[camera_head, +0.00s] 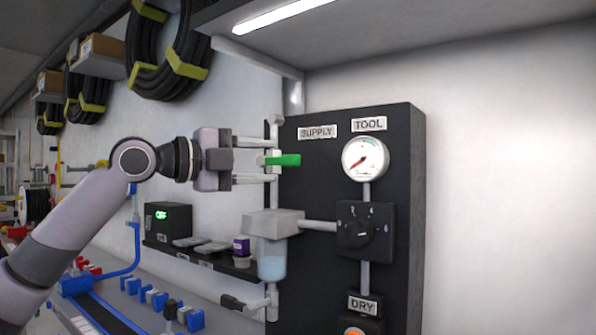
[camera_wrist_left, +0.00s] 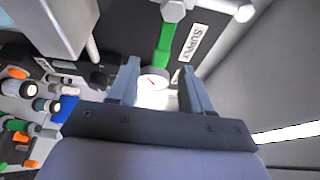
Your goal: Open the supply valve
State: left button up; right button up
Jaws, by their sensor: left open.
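The supply valve's green handle (camera_head: 283,160) sticks out sideways, roughly level, from the vertical pipe at the left of the black panel, below the SUPPLY label (camera_head: 317,132). It also shows in the wrist view as a green bar (camera_wrist_left: 163,45). My left gripper (camera_head: 268,160) is open, with one finger above and one below the height of the handle. In the wrist view the near end of the green bar lies around the gap between the fingertips (camera_wrist_left: 157,68). Contact cannot be made out. My right gripper is not in view.
The panel (camera_head: 410,200) carries a round gauge (camera_head: 365,159), a black selector knob (camera_head: 357,233) and a DRY label (camera_head: 362,305). A filter bowl (camera_head: 272,262) hangs below the valve. A shelf (camera_head: 215,258) with small items is at lower left. Coiled hoses (camera_head: 143,50) hang above.

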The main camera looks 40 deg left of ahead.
aim_at(287, 161)
pick_arm(q)
jog(key=shift+p+x, duration=0.7)
jog(key=shift+x, duration=2.4)
grip_shut()
